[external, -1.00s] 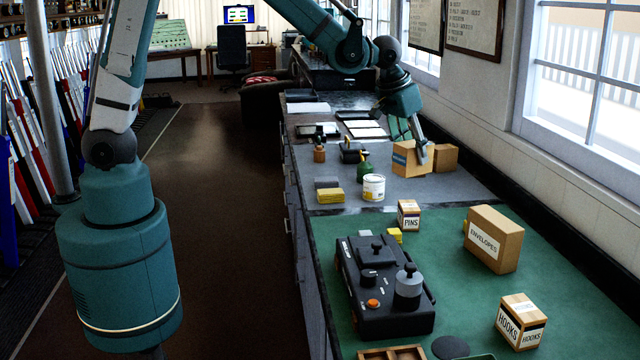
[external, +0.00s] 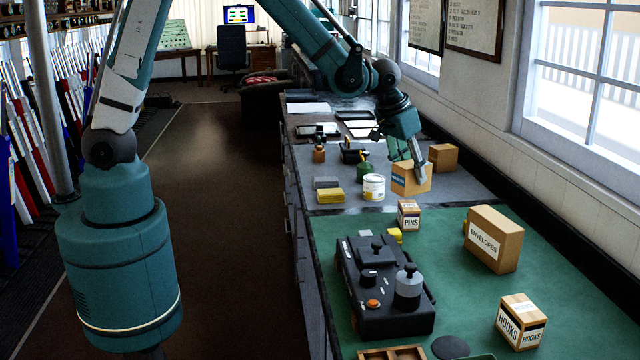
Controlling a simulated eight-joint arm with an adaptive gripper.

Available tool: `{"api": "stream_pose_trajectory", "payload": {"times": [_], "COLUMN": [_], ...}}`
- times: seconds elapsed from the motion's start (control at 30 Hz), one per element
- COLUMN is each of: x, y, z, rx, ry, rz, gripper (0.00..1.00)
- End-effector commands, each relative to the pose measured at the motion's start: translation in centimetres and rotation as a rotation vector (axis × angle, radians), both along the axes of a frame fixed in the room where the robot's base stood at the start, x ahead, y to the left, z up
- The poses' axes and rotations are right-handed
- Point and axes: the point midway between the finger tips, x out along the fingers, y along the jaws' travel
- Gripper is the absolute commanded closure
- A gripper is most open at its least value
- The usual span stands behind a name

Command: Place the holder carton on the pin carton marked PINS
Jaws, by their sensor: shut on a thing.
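My gripper (external: 418,172) is shut on a brown carton with a blue and white label (external: 412,179), probably the holder carton. Its label is too small to read, and the fingers hide part of its right side. The carton is upright, behind the pin carton marked PINS (external: 409,214) and apart from it. I cannot tell whether it hangs just above the grey worktop or touches it. The small pin carton stands upright on the green mat near its back edge, its top bare.
Another brown carton (external: 443,157) stands behind my gripper. A white tin (external: 373,187), a green bottle (external: 365,168) and yellow blocks (external: 330,195) are to the left. A black control box (external: 385,285), an ENVELOPES carton (external: 493,240) and a HOOKS carton (external: 520,322) stand on the green mat.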

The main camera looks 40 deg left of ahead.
Motion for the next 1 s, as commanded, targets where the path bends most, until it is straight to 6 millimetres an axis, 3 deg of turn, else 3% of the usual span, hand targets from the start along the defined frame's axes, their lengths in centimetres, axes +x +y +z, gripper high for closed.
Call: {"api": "stream_pose_trajectory", "payload": {"times": [0.27, 0.7, 1.0], "x": [0.0, 0.0, 0.0], "y": [0.0, 0.0, 0.0], "z": [-0.3, -3.9, -4.1], "rx": [0.0, 0.0, 0.0], "ry": [0.0, 0.0, 0.0], "rz": [0.0, 0.0, 0.0], "gripper": [0.78, 0.78, 0.78]}}
